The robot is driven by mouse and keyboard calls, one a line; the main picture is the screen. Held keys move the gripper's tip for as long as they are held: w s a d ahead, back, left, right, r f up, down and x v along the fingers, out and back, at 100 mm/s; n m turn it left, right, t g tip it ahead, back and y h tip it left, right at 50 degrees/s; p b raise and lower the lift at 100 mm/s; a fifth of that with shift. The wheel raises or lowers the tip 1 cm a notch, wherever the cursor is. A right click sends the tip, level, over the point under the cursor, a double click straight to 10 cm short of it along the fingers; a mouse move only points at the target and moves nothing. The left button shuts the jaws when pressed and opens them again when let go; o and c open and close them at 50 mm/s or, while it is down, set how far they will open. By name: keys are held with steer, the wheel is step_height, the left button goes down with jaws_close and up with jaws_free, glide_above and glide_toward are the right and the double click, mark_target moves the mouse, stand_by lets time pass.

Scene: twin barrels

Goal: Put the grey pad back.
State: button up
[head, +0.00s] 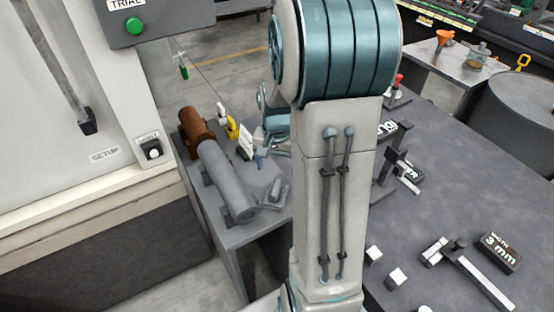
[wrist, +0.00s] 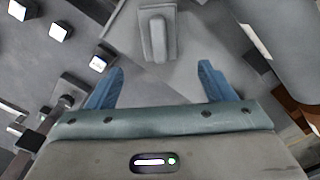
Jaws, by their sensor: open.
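The grey pad (head: 274,193), a flat block with a raised grip bar, lies on the grey bench beside the grey barrel (head: 226,180). In the wrist view the pad (wrist: 157,36) is at the top centre, ahead of my fingertips and apart from them. My gripper (wrist: 160,82) is open and empty, its two blue fingers spread wide. In the head view my gripper (head: 261,157) is partly hidden by my arm, behind the pad. The grey barrel also shows at the top right of the wrist view (wrist: 287,40).
A brown barrel (head: 196,124) lies in line with the grey one at the bench's far end. Yellow and white items (head: 236,133) stand beside the barrels. The dark table (head: 440,190) at right carries several small blocks and black tools. A white panel stands at left.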

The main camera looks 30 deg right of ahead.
steer(key=s+a+r+n+t, duration=0.3)
steer(key=s+a+r+n, duration=0.5)
steer(key=s+a+r, duration=0.4)
steer(key=shift+s+a+r+n, duration=0.15)
steer(key=shift+s+a+n, duration=0.2)
steer(key=shift+s, duration=0.4)
steer(key=shift+d, duration=0.1)
steer(key=shift+c, duration=0.4)
